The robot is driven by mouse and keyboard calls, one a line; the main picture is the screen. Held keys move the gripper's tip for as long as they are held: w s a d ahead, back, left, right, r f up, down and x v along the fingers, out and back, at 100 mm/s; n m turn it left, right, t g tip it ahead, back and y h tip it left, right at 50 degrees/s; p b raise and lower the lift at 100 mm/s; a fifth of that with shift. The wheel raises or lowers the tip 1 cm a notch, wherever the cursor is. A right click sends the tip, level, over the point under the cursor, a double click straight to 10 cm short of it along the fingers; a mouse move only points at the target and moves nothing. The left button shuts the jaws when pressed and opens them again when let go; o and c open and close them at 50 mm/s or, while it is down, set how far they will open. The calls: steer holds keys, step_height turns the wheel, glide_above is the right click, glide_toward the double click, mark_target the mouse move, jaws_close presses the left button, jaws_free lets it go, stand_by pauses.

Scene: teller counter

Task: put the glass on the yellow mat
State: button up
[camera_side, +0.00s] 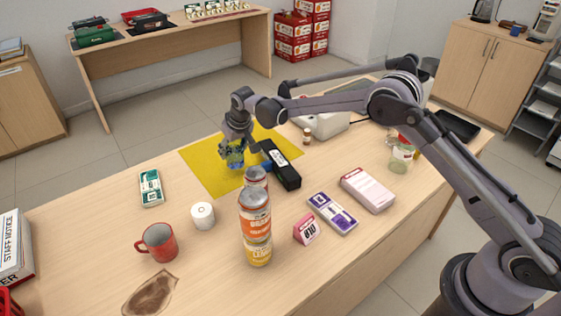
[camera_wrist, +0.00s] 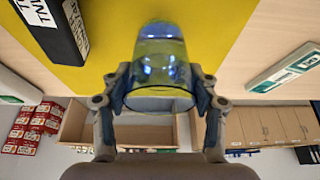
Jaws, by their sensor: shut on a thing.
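The glass (camera_wrist: 160,62) is clear and tinted bluish by what lies behind it. In the wrist view it sits between the two fingers of my gripper (camera_wrist: 160,100), which is shut on it. In the side view the glass (camera_side: 234,158) is partly hidden by my gripper (camera_side: 232,143) and appears over the yellow mat (camera_side: 203,173). The mat also fills the upper middle of the wrist view (camera_wrist: 105,75). I cannot tell whether the base of the glass touches the mat.
A black box (camera_side: 284,168) lies at the mat's right edge, close to my gripper. The mat's left part is clear.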

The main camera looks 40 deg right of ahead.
mark_target(235, 156)
steer(key=shift+f, duration=1.45)
steer(key=shift+f, duration=0.1)
steer(key=o, duration=1.4)
